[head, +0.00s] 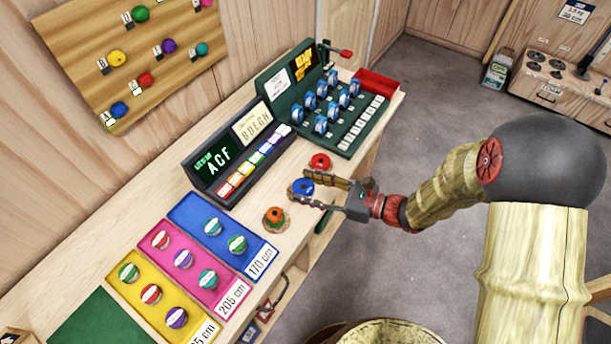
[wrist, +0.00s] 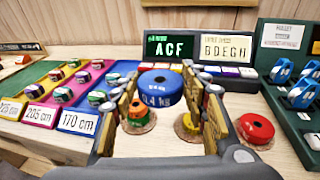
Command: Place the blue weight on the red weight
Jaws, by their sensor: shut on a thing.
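The blue weight (head: 301,187) is a round disc; in the wrist view (wrist: 161,88) it reads 0.4 kg and sits between the finger ends. My gripper (head: 306,189) is shut on it and seems to hold it above the table. The red weight (head: 320,162) is a round disc with a dark centre on the wooden table, just beyond the blue one and apart from it. In the wrist view the red weight (wrist: 257,128) lies to the right of my fingers, on a round cork-coloured base.
An orange and green weight (head: 274,215) stands on the near side, close to the fingers. In the wrist view a yellow piece (wrist: 188,124) shows low between the fingers. A dark display box (head: 232,150), a green rack (head: 345,120) and coloured mats (head: 199,205) border the spot.

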